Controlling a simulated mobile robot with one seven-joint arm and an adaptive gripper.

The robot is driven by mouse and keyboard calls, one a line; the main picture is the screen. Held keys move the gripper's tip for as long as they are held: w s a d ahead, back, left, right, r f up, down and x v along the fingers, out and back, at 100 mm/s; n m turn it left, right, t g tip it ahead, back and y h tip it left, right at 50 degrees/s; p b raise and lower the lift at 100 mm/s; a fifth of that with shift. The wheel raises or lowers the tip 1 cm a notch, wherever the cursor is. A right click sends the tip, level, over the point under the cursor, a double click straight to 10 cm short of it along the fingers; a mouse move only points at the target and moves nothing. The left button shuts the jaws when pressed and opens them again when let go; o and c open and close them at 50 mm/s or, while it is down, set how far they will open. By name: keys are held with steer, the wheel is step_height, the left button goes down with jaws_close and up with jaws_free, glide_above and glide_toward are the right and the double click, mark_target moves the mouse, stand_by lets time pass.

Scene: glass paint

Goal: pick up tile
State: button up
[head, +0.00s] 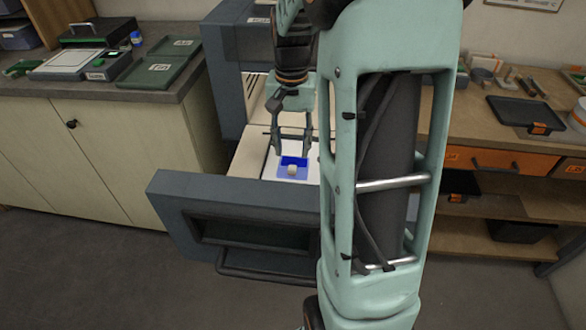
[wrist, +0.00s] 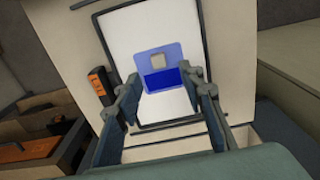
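A flat blue tile (head: 283,174) lies on a white sheet or plate in the pulled-out drawer of a grey-blue machine. It has a pale blue part and a dark blue band, and also shows in the wrist view (wrist: 145,55). A small beige block (head: 292,169) sits on the pale part; it appears as a beige square in the wrist view (wrist: 157,60). My gripper (head: 292,153) is open and empty above the tile. In the wrist view its two fingers (wrist: 164,78) point toward the tile, one on each side. The height gap is hard to judge.
The drawer front (head: 230,225) stands out into the room. Green trays (head: 160,68) and a flat device (head: 68,64) lie on the left counter. A wooden bench (head: 500,140) with a dark tray (head: 518,112) is at right. An orange-and-black item (wrist: 100,84) sits beside the white plate.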

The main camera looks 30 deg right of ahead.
mark_target(293, 166)
steer(key=shift+d+f, duration=0.1)
steer(key=shift+f, duration=3)
jaws_close()
